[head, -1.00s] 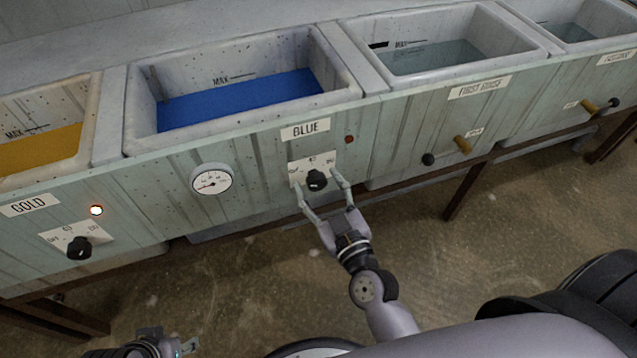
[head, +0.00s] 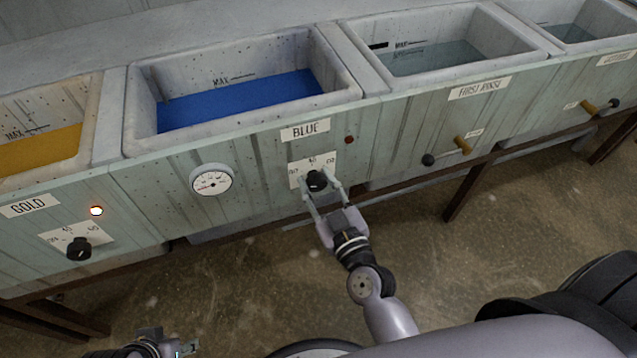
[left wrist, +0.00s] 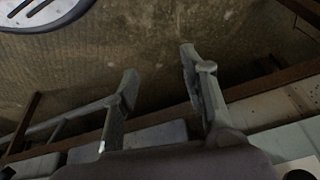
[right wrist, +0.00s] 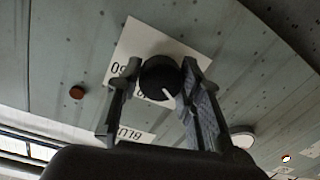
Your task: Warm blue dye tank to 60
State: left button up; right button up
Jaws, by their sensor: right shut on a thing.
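The blue dye tank (head: 243,118) is in the middle of the head view, with blue dye inside and a BLUE label on its front. Its black knob (head: 317,180) sits on a white dial plate (head: 299,168) below the label. The knob with its white mark also shows in the right wrist view (right wrist: 160,80). My right gripper (head: 320,187) is shut on the knob, one finger on each side. The round thermometer gauge (head: 212,181) is left of the knob. The small lamp (head: 349,139) above right is dark red. My left gripper (left wrist: 160,80) is open and empty, over the floor.
The gold tank's knob (head: 79,248) and its lit lamp (head: 96,210) are at the left. The first rinse tank (head: 480,88) is at the right, with a valve handle (head: 462,144) below. The floor in front is clear.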

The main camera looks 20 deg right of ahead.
jog(key=shift+c, duration=1)
